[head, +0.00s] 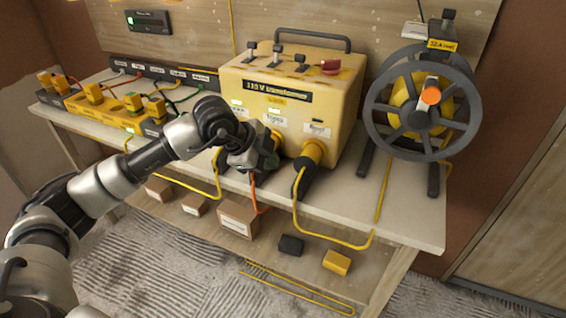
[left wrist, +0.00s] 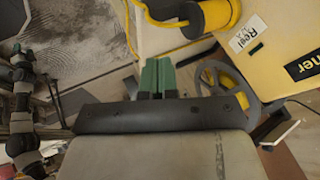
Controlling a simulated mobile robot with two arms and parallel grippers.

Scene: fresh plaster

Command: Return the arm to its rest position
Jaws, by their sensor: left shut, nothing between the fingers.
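My left arm (head: 145,165) reaches in from the left across the front of the bench. My left gripper (head: 262,157) is in front of the yellow transformer (head: 330,95), close to its lower front sockets and cables. In the left wrist view, the green fingers of the left gripper (left wrist: 157,79) are together with nothing between them. The transformer (left wrist: 285,50) fills the upper right of that view, with a yellow plug (left wrist: 212,15) beside it. The left gripper partly hides the transformer's lower left front.
A cable reel (head: 422,105) stands at the right of the bench (head: 400,205). A yellow power strip (head: 95,105) with several plugs is at the left. Yellow cables loop over the bench's front edge. Boxes (head: 238,217) sit on the lower shelf.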

